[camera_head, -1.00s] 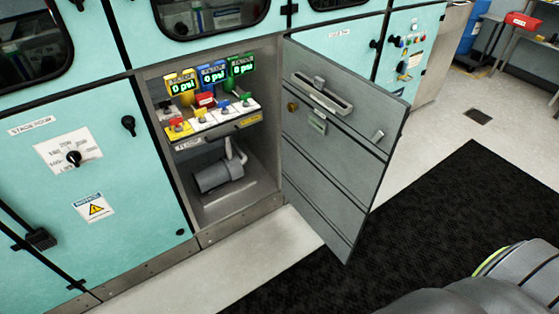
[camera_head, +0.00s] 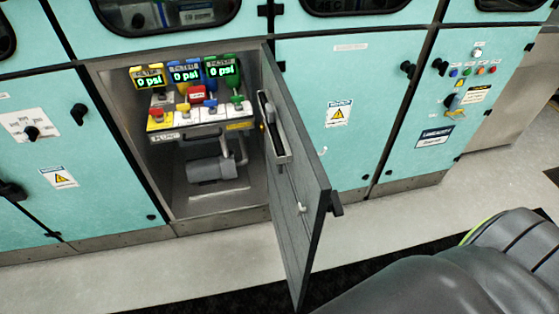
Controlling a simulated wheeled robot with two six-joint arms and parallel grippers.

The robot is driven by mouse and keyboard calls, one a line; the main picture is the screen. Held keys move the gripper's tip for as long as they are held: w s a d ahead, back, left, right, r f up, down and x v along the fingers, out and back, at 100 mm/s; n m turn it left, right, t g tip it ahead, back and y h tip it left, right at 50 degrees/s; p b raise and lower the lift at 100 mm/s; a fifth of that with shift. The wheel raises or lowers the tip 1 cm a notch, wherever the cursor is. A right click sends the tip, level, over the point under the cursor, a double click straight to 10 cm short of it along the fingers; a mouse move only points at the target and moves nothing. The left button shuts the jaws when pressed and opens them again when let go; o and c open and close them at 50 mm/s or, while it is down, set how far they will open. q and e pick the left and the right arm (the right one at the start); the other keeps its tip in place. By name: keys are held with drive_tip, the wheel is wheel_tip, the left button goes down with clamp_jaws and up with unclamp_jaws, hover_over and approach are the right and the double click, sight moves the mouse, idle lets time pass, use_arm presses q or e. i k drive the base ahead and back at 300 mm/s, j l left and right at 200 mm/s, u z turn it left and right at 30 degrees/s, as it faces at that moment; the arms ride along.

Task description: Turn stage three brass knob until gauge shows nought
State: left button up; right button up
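Three gauges stand in the open cabinet: a yellow one (camera_head: 148,78), a blue one (camera_head: 185,74) and a green one (camera_head: 223,69). Each appears to read 0 psi in green digits, though the digits are small. Below them a white panel (camera_head: 208,116) carries small coloured valve knobs, including a yellow knob (camera_head: 183,107), a red knob (camera_head: 156,112) and a green knob (camera_head: 237,100). I cannot tell which, if any, is the stage three brass knob. Neither of my grippers is in view.
The grey cabinet door (camera_head: 300,185) stands open toward me, right of the gauges. A grey pump (camera_head: 210,168) sits on the cabinet floor. My own grey body part fills the lower right. Pale floor (camera_head: 215,265) is clear before the cabinet.

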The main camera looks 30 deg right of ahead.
sight(261, 127)
drive_tip(key=k+l, duration=0.1)
drive_tip(key=l, duration=0.65)
drive_tip(key=k+l, duration=0.1)
drive_tip(key=l, duration=0.65)
drive_tip(key=j+z, duration=0.35)
drive_tip(key=j, duration=0.35)
drive_tip(key=j+z, duration=0.3)
drive_tip(key=j, duration=0.4)
drive_tip(key=j+z, duration=0.35)
drive_tip(key=j, duration=0.35)
drive_tip(key=k, duration=0.05)
